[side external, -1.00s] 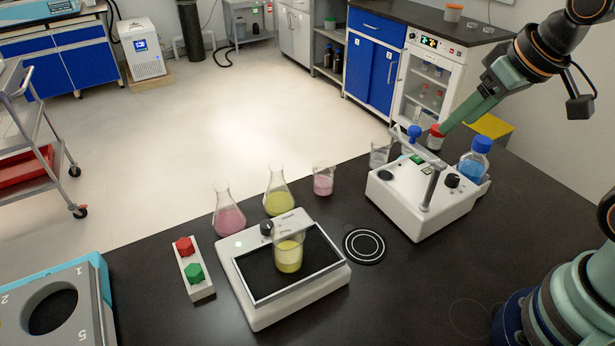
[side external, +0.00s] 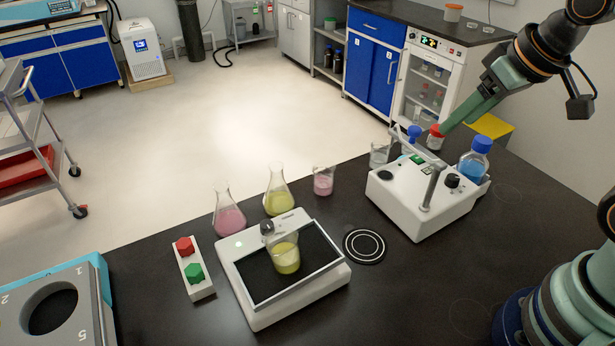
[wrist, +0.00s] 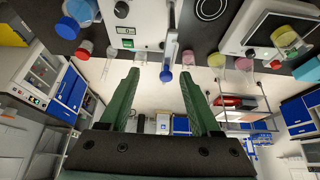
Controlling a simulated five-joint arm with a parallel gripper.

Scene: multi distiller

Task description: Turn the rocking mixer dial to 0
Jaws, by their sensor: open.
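The rocking mixer (side external: 262,312) is a white box at the front middle of the dark bench in the side external view. Its black tray (side external: 262,285) carries a beaker (side external: 285,258) of yellow liquid, and the beaker leans. A dark round dial (side external: 267,228) is at the mixer's back edge; its marks are too small to read. The mixer also shows at the upper right of the wrist view (wrist: 237,42). My gripper (side external: 443,131) is up at the back right, far from the dial. In the wrist view its green fingers (wrist: 159,73) are apart with nothing gripped.
A white instrument (side external: 415,208) with a post, bar and blue knob stands between my gripper and the mixer. Flasks (side external: 229,218) and beakers stand behind the mixer. A red and green button box (side external: 194,268) is left of it.

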